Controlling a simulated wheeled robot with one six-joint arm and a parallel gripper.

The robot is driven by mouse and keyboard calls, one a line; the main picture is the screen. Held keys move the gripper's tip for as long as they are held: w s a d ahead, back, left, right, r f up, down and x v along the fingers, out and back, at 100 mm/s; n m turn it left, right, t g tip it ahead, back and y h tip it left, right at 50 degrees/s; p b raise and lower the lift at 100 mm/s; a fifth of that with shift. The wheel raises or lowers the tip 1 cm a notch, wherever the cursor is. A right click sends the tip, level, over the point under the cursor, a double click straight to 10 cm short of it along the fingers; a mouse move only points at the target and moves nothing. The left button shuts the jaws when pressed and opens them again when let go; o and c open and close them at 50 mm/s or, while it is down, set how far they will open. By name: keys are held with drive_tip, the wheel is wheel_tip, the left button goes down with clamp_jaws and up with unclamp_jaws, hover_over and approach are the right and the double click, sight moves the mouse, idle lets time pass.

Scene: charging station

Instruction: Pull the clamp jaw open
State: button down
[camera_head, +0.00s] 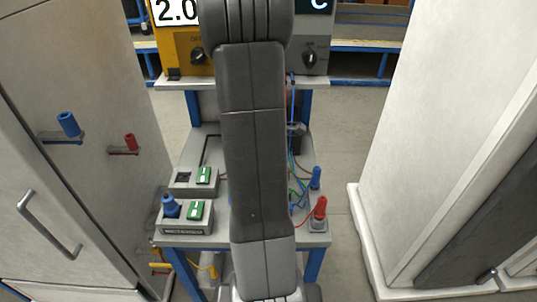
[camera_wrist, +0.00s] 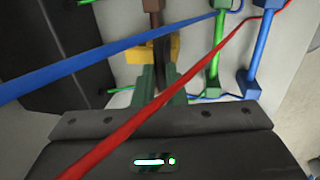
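The clamp jaw cannot be made out with certainty. In the wrist view, a brown upright piece (camera_wrist: 158,45) stands by a yellow block (camera_wrist: 135,54) and may be part of the clamp. My gripper (camera_wrist: 163,78) shows as two dark green fingers close together, just below the brown piece. Its lower end appears between or behind the fingertips; contact is unclear. A red cable and a blue cable cross in front and hide part of this area. In the head view, my arm covers the middle of the bench and hides the gripper.
Green (camera_wrist: 215,50) and blue (camera_wrist: 262,50) connectors stand right of my fingers in the wrist view. The bench (camera_head: 190,241) carries grey boxes with green switches (camera_head: 195,210) and a red plug (camera_head: 320,207). Pale cabinets (camera_head: 60,170) flank it left and right, with floor between.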

drive_tip(key=r+p, duration=0.1)
drive_tip(key=p, duration=0.1)
drive_tip(key=shift+w+g+p, duration=0.3)
drive_tip(key=shift+w+g, duration=0.05)
drive_tip(key=shift+g, duration=0.05)
drive_tip(key=shift+w+r+g+p, duration=0.25)
drive_tip(key=shift+w+g+p, duration=0.3)
drive_tip(key=shift+p, duration=0.45)
drive_tip(key=shift+w+g+p, duration=0.2)
drive_tip(key=shift+g+p, duration=0.25)
drive_tip(key=shift+p, duration=0.05)
drive_tip(key=shift+f, duration=0.1)
drive_tip(key=c, duration=1.5)
unclamp_jaws()
wheel_tip(320, 180, up, 14)
drive_tip(key=b, duration=0.1)
drive_tip(key=shift+w+b, duration=0.4)
